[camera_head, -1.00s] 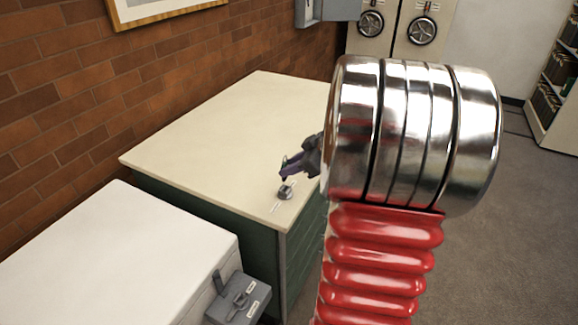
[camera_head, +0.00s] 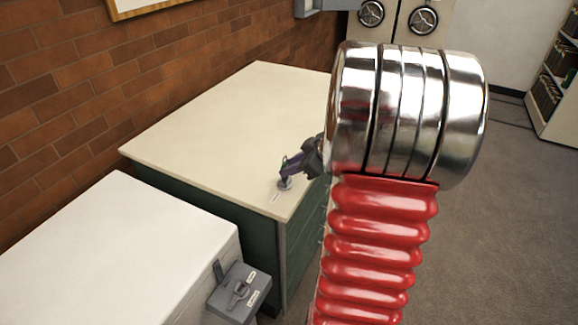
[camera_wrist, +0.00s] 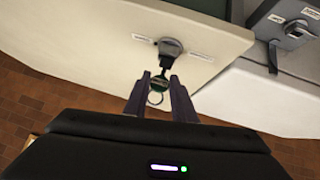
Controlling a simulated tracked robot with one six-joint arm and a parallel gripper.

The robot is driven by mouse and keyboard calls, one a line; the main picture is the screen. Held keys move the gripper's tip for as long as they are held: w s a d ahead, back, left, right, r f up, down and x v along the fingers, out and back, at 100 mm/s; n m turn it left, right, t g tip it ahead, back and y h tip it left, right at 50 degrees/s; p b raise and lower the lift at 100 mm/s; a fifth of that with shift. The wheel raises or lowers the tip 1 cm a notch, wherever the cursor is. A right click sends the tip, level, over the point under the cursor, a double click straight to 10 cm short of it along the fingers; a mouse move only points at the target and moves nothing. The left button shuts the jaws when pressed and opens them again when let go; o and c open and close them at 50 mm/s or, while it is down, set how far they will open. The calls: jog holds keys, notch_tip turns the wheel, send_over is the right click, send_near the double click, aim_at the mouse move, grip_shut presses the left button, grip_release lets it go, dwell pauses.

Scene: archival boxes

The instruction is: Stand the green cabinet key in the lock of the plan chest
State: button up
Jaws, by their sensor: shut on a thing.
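My gripper (camera_head: 293,167) is low over the right front corner of the plan chest (camera_head: 225,125), which has a cream top and green sides. In the wrist view my gripper (camera_wrist: 160,82) is shut on the green cabinet key (camera_wrist: 159,84), whose ring hangs between the fingers. The key's far end meets or overlaps the lock; I cannot tell whether it is inside.
A white cabinet (camera_head: 120,245) stands at the front left, with a grey box (camera_head: 240,291) on its right side. A brick wall (camera_head: 60,95) runs behind. Most of the chest top is clear. A safe with wheel handles (camera_head: 400,20) stands at the back.

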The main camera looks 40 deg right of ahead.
jog(key=shift+f, duration=0.75)
jog(key=shift+f, duration=0.15)
jog(key=o, duration=1.1)
jog(key=v, duration=1.3)
jog(key=shift+s+r, duration=0.25)
